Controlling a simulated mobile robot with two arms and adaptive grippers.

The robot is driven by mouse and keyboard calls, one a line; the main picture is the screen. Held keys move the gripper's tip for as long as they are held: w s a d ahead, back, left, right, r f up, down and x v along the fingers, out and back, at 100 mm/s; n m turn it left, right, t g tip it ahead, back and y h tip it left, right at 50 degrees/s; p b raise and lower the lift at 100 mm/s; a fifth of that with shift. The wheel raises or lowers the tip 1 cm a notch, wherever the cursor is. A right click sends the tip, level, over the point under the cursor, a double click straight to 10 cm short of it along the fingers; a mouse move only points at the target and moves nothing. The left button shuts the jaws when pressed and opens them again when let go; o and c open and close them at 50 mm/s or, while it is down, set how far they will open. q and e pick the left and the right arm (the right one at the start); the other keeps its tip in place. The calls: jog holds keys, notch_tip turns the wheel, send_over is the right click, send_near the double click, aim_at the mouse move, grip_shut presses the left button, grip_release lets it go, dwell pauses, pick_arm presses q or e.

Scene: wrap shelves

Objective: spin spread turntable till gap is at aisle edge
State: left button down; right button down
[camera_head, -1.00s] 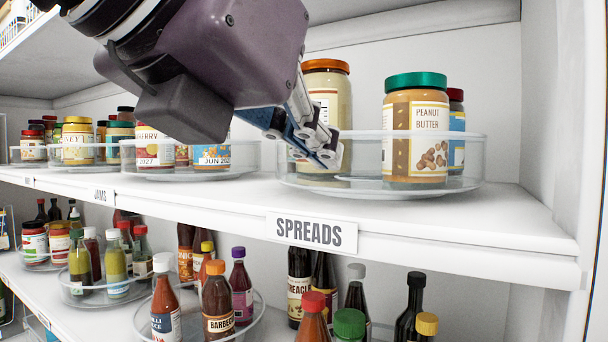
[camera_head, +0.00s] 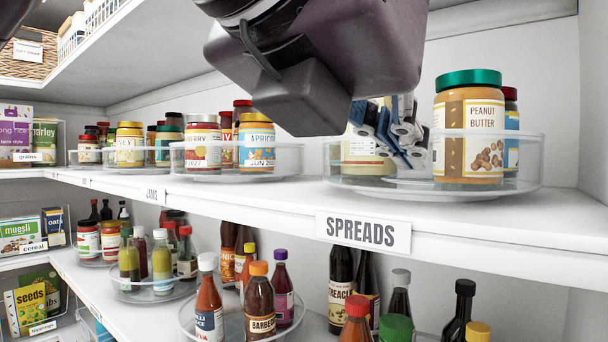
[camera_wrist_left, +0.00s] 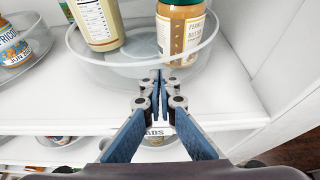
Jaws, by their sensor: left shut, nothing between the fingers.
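The spreads turntable (camera_head: 345,186), a clear round tray with a raised wall, sits on the shelf behind the SPREADS label (camera_head: 363,232). A peanut butter jar (camera_head: 468,130) with a green lid stands at its right front, with a blue-labelled jar (camera_head: 511,125) behind. A tall pale jar (camera_head: 362,158) stands at the left, partly hidden by my left gripper (camera_head: 416,152). Bare tray floor (camera_wrist_left: 135,72) shows between the pale jar and peanut butter in the left wrist view. My left gripper is shut and empty, its fingertips (camera_wrist_left: 160,74) at the tray's front wall; contact is unclear.
A jams turntable (camera_head: 237,174) with several jars stands to the left on the same shelf. Sauce bottles (camera_head: 259,300) fill the shelf below. The white shelf's front strip (camera_head: 480,215) is clear. A side wall (camera_head: 593,110) closes the right.

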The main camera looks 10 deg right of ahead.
pick_arm(q)
jog(key=shift+s+a+f+b, duration=0.1)
jog(key=shift+s+a+b, duration=0.35)
jog(key=shift+s+b, duration=0.1)
jog(key=shift+s+a+b, duration=0.45)
jog(key=shift+s+a, duration=0.25)
jog(key=shift+s, duration=0.1)
jog(key=v, duration=1.2)
